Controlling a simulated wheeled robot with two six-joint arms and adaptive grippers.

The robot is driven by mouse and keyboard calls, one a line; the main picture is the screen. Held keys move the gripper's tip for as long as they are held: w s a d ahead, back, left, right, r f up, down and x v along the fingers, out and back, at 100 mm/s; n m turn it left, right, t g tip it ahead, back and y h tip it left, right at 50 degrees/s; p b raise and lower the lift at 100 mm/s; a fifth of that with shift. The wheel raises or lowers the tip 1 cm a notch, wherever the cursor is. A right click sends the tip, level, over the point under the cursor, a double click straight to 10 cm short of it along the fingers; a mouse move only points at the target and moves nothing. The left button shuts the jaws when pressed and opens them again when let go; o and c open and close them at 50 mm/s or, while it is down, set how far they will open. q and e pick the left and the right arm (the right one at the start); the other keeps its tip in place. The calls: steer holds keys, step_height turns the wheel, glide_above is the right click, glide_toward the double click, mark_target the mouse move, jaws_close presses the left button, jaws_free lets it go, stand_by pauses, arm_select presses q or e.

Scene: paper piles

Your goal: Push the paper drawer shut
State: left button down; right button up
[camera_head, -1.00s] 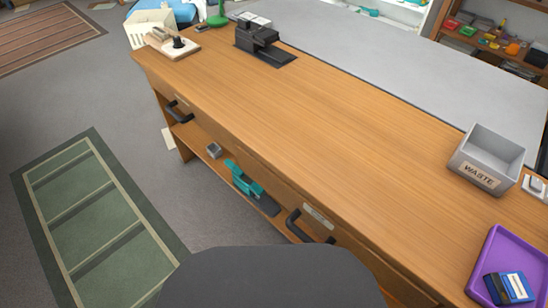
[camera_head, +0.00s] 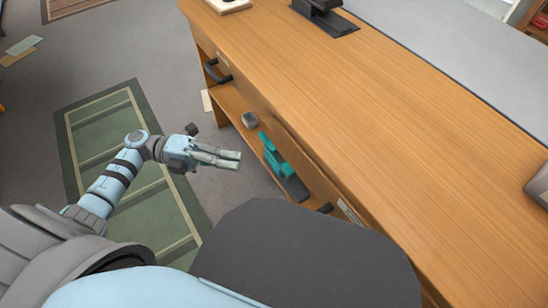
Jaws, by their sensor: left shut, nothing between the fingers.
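The near drawer's handle (camera_head: 325,208) is partly hidden behind my dark grey body. The near drawer's front seems to stand out slightly from the desk edge; I cannot tell which drawer is the paper drawer. My left gripper (camera_head: 238,160) is shut and empty, over the floor left of the desk and apart from both drawers. My right gripper is not in view.
On the open shelf below the drawers are a teal tool (camera_head: 272,157) and a small grey box (camera_head: 250,120). A black device (camera_head: 325,15) stands on the desk's far end.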

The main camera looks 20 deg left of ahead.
arm_select(q)
steer(key=w+d, duration=0.1)
steer(key=d, duration=0.3)
steer(key=w+d+b, duration=0.1)
steer(key=w+d, duration=0.1)
steer(key=d, duration=0.2)
steer(key=w+d, duration=0.1)
steer(key=d, duration=0.3)
steer(key=shift+w+r, duration=0.1)
steer(key=shift+w, duration=0.25)
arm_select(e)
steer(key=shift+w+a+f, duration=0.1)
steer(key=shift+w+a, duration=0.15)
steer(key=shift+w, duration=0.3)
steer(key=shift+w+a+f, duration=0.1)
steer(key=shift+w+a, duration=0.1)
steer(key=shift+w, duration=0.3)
